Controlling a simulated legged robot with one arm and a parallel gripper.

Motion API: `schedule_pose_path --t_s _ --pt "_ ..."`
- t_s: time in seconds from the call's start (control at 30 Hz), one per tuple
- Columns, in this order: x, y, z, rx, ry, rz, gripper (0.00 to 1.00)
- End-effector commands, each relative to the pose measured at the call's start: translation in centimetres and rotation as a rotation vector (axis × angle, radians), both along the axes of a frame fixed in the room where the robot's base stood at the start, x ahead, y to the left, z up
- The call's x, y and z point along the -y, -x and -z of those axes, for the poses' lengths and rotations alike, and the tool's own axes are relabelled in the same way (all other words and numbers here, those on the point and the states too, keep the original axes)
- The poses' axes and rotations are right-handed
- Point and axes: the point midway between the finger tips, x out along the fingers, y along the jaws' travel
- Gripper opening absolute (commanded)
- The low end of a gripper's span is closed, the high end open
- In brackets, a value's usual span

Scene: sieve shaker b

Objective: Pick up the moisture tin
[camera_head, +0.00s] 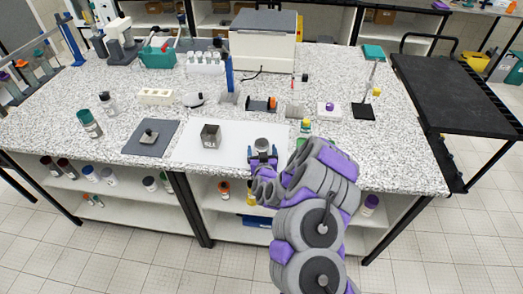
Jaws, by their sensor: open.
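A small grey round tin (262,144), which looks like the moisture tin, stands on the right part of a white sheet (190,154) on the speckled bench. My gripper (262,153) is at the near side of this tin, with its blue-tipped fingers open. The fingers look close to the tin, one toward each side. I cannot tell whether they touch it. The gripper hides the tin's lower part.
A dark grey block (210,135) with lettering stands left of the tin on the sheet. A grey mat (151,138) lies farther left. A yellow-capped bottle (306,126) stands right of the tin, near my arm. The bench's front edge is close.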

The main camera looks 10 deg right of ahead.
Motion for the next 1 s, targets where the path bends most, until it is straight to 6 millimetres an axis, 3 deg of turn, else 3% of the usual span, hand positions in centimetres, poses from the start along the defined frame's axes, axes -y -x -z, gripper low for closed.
schedule_pose_path --t_s 0.23,0.83,1.0 --pt "-0.01 -0.10 -0.03 0.000 0.000 -0.001 0.89" --pt "0.00 -0.09 -0.01 0.000 0.000 -0.001 0.31" --pt "-0.01 -0.09 -0.01 0.000 0.000 -0.001 0.30"
